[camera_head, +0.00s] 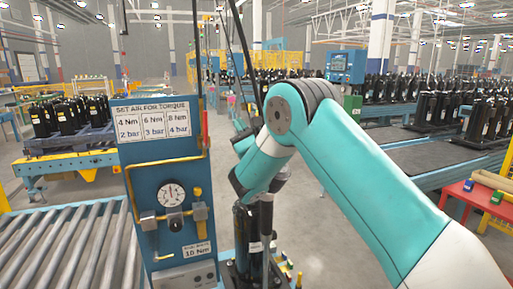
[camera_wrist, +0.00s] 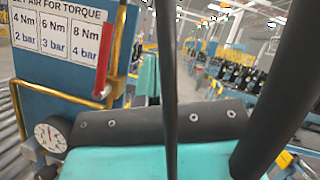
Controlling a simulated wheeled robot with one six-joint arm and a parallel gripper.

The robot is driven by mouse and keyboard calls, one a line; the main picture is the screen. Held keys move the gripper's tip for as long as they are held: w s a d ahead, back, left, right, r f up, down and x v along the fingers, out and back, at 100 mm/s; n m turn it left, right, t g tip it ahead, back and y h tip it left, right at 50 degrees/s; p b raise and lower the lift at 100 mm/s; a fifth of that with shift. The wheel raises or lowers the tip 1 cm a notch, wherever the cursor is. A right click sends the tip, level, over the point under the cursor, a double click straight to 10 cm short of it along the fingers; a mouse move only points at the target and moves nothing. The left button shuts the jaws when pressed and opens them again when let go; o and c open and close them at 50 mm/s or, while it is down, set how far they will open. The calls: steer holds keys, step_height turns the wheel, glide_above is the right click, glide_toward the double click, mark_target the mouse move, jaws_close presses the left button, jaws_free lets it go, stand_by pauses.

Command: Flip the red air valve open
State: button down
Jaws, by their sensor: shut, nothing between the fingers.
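The red air valve lever (camera_head: 206,106) is a narrow red bar at the right edge of the blue torque panel (camera_head: 170,215). It stands roughly upright beside a yellow pipe (camera_head: 207,143). In the wrist view the red lever (camera_wrist: 104,58) shows larger at upper left, next to the bent yellow pipe (camera_wrist: 119,50). The pressure gauge (camera_head: 171,194) is on the panel below and also shows in the wrist view (camera_wrist: 50,134). My teal arm reaches in from the right, and its far end bends down behind the elbow. My gripper's fingers cannot be made out in either view.
A roller conveyor (camera_head: 70,245) lies left of the panel. Dark compressor units (camera_head: 62,115) stand on a blue and yellow pallet at left, with more rows at right. Grey floor is open behind the panel.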

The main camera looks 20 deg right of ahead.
steer(key=s+d+b, duration=0.2)
steer(key=s+b, duration=0.2)
steer(key=s, duration=0.1)
steer(key=shift+d+f, duration=0.1)
steer(key=shift+d, duration=0.3)
